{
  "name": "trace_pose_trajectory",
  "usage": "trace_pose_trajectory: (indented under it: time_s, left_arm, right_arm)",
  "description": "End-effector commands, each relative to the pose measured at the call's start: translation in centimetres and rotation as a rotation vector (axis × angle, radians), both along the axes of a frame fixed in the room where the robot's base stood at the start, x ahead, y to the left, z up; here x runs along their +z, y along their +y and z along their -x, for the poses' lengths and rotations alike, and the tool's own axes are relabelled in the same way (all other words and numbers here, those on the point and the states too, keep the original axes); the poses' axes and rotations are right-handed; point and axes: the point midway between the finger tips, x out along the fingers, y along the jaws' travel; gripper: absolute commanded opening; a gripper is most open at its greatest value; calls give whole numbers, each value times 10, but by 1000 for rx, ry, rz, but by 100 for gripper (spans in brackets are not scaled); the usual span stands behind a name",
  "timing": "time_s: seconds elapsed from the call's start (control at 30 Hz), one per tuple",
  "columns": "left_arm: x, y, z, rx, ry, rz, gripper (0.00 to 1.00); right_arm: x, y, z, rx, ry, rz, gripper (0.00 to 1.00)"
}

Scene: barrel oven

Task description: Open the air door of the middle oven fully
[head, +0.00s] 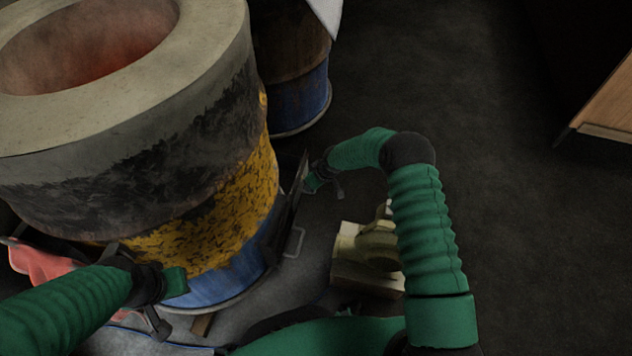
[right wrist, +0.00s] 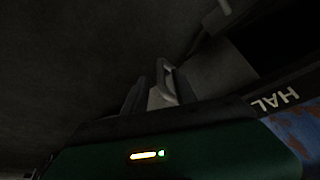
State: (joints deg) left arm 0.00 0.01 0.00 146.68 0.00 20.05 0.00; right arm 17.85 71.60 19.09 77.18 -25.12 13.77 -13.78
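The large barrel oven (head: 225,215) stands at the left of the head view, with a pale thick rim, a glowing reddish inside and a scuffed black, yellow and blue wall. A dark, thin air door (head: 288,212) stands out from its lower right side, seen nearly edge-on. A grey loop handle (head: 293,243) shows low beside it. A grey loop (right wrist: 167,82), perhaps this handle, shows in the dark right wrist view. My right gripper (head: 312,182) is beside the door's outer edge; contact and its fingers are unclear. My left gripper (head: 172,286) is in front of the oven's lower wall, its fingers unclear.
Another barrel (head: 292,70) with a blue base stands behind. A cream-coloured machine (head: 365,258) is on the floor below my right arm. A red cloth-like thing (head: 45,262) lies at the left. A wooden-sided box (head: 605,105) is at the right. Dark floor between is clear.

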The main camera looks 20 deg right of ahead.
Motion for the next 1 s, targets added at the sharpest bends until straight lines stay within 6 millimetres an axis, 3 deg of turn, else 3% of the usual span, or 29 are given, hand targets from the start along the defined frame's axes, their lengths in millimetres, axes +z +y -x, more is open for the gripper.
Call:
trace_pose_trajectory:
  time_s: [0.17,0.4,0.6,0.77,1.0]
  left_arm:
    - [23,0,0,0,0,0,0]
    - [69,0,0,0,0,0,0]
    - [93,0,0,0,0,0,0]
    - [99,0,0,0,0,0,0]
    - [98,0,0,0,0,0,0]
  right_arm:
    - [31,-4,8,-1,0,0,32]
    - [98,-13,34,-1,0,2,32]
    - [140,-19,52,-2,1,0,32]
    - [153,-21,59,-1,1,0,32]
    - [153,-21,60,-1,1,0,32]
